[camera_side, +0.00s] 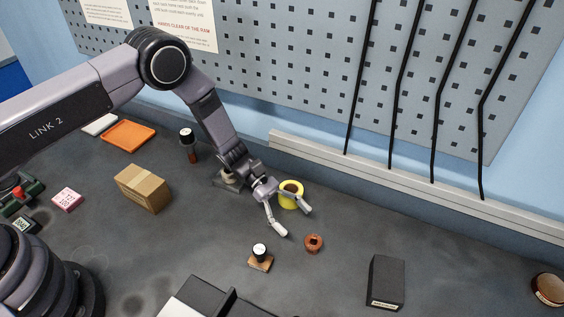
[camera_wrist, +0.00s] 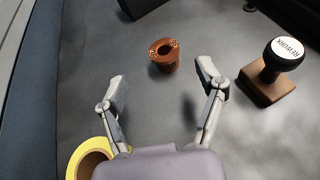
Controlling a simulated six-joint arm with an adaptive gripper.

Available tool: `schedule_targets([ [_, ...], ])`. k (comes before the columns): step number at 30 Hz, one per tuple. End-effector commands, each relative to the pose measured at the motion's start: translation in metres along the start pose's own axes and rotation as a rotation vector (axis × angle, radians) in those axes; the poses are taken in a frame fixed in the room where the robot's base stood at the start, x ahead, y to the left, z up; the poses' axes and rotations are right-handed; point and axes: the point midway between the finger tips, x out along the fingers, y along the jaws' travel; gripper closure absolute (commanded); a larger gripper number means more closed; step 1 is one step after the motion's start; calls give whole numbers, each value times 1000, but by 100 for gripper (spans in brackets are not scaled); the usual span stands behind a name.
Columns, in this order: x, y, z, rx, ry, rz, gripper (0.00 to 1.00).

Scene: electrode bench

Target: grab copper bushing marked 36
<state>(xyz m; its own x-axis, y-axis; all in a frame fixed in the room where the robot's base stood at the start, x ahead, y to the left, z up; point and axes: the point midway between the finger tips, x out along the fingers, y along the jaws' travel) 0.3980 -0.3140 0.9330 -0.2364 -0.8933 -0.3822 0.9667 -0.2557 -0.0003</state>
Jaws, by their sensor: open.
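A small copper-coloured bushing (camera_side: 313,243) with a hole through its middle stands on the dark bench in the side view. It also shows in the wrist view (camera_wrist: 164,57), upper middle, with small pale marks on its rim too small to read. My gripper (camera_side: 293,221) is open and empty above the bench, to the upper left of the bushing in the side view. In the wrist view the two fingertips (camera_wrist: 162,82) are spread wide, and the bushing lies beyond them, between their lines, apart from both.
A wooden block with a black knob and white labelled cap (camera_side: 260,257) stands near the bushing. A yellow tape roll (camera_side: 290,194) is behind my gripper. A black block (camera_side: 386,281) stands to the right. A cardboard box (camera_side: 143,187) is at left. Bench around the bushing is clear.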

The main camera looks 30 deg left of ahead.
Motion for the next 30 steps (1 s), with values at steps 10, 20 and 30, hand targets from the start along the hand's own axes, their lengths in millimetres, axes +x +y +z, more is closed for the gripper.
schedule_targets([
  [10,36,-4,-1,0,1,-3,30],
  [20,67,-5,-1,1,2,1,30],
  [30,66,-5,-1,0,2,1,53],
])
